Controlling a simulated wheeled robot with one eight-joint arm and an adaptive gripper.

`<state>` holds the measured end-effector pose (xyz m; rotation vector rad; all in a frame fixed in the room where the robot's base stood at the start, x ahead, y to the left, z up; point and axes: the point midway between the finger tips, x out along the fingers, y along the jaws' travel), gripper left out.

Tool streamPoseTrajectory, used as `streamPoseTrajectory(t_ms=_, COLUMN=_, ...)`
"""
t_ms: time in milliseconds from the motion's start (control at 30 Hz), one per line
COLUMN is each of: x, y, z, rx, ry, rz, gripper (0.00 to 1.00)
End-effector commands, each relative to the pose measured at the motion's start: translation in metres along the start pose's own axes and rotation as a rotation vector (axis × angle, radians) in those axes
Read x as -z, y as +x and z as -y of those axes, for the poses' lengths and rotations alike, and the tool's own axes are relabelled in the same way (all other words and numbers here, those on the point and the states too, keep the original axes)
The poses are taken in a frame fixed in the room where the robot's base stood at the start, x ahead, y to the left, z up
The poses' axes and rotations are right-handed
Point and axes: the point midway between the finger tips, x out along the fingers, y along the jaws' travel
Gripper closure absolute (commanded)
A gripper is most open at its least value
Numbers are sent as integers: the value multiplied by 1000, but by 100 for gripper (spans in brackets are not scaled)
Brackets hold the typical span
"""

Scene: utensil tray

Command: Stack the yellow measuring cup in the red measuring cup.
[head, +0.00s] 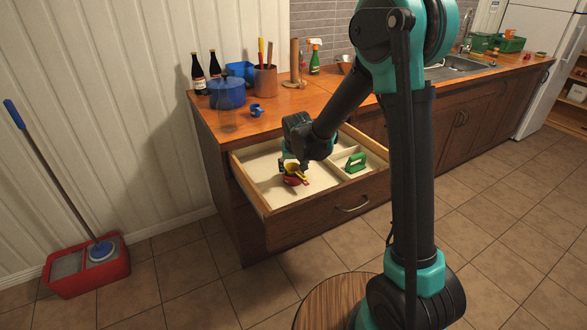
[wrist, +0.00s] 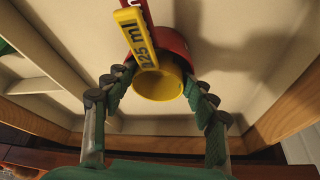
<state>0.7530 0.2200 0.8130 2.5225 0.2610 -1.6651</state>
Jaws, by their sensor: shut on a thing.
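In the head view, the yellow cup (head: 291,167) shows just under my gripper (head: 290,163). The red measuring cup (wrist: 170,42) lies right behind it in the wrist view, its rim showing above and right of the yellow one. In the head view, the red cup (head: 292,181) is directly below in the drawer. The yellow cup overlaps the red cup; I cannot tell how deep it sits.
The open drawer (head: 329,219) has wooden walls around the cups and a divider on the right. A green object (head: 356,162) lies in the right compartment. The drawer's left floor is clear. A blue pot (head: 227,93) and a blue cup (head: 256,110) stand on the counter above.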

Motion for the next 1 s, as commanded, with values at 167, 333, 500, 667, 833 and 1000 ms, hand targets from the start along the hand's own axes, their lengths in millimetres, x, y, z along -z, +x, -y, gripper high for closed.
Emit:
streamPoseTrajectory(t_ms=167, x=-7, y=7, z=-2, rx=-4, ry=-1, rz=13, gripper=74)
streamPoseTrajectory(t_ms=333, x=-8, y=8, z=-2, rx=-3, ry=0, rz=13, gripper=32)
streamPoseTrajectory(t_ms=500, x=-7, y=7, z=-1, rx=-3, ry=0, rz=10, gripper=32)
streamPoseTrajectory(t_ms=667, x=-5, y=3, z=-1, rx=-2, ry=0, rz=9, gripper=32)
streamPoseTrajectory(t_ms=833, x=-2, y=-15, z=-1, rx=-3, ry=-1, rz=8, gripper=32)
streamPoseTrajectory(t_ms=1000, x=-2, y=-44, z=-2, rx=-4, ry=-1, rz=8, gripper=32)
